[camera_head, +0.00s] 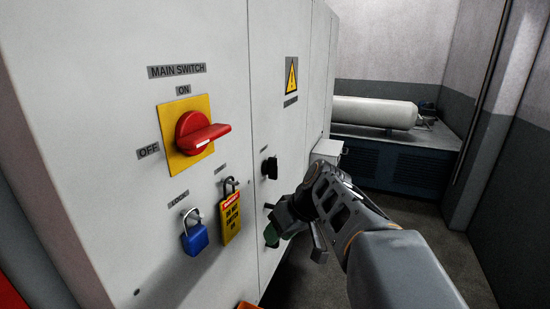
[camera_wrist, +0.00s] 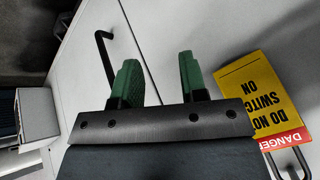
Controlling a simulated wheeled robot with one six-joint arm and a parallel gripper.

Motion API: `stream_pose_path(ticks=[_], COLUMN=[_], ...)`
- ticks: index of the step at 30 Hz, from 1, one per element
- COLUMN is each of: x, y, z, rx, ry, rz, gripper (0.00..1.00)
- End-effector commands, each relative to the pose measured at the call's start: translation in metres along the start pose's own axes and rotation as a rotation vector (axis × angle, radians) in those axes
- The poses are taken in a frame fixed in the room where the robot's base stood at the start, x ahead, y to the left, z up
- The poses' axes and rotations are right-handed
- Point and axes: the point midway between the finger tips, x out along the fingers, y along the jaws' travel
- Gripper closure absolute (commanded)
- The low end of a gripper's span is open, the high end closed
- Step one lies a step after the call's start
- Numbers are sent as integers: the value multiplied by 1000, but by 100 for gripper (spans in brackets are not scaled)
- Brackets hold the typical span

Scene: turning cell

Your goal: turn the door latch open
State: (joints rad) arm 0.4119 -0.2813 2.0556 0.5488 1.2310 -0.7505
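A black door latch (camera_head: 270,167) sits on the right-hand door of the grey cabinet, below the warning triangle. My gripper (camera_head: 281,225) is below it, close to the door front. In the wrist view my gripper (camera_wrist: 160,80) has its two green fingers apart, with nothing between them, only bare panel behind. A thin black bent bar (camera_wrist: 104,58) stands out beside the left finger there; I cannot tell whether it is part of the latch. My gripper hides part of the door in the head view.
The red main switch (camera_head: 200,133) sits on a yellow plate to the left. A blue padlock (camera_head: 195,238) and a yellow danger tag (camera_head: 230,216) hang below it; the tag (camera_wrist: 258,95) is near my gripper. A white tank (camera_head: 375,112) lies behind. Floor shows to the right.

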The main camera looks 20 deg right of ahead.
Motion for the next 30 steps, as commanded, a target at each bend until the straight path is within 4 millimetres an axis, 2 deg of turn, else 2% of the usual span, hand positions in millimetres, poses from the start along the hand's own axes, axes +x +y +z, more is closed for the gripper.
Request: stream_pose_path(ticks=[1, 3, 6, 10, 14, 16, 19, 30], x=[-22, -51, -93, -138, -164, -167, -161, -105], y=[14, 30, 54, 78, 91, 93, 90, 69], z=[-21, -46, -71, -87, -94, -98, -105, -142], rx=[-37, -127, -265, -423, -525, -553, -568, -567], ry=[64, 170, 329, 498, 596, 621, 634, 631], rz=[-50, -114, -159, -162, -146, -141, -139, -139], gripper=[61, 61, 61, 61, 61, 61, 61, 61])
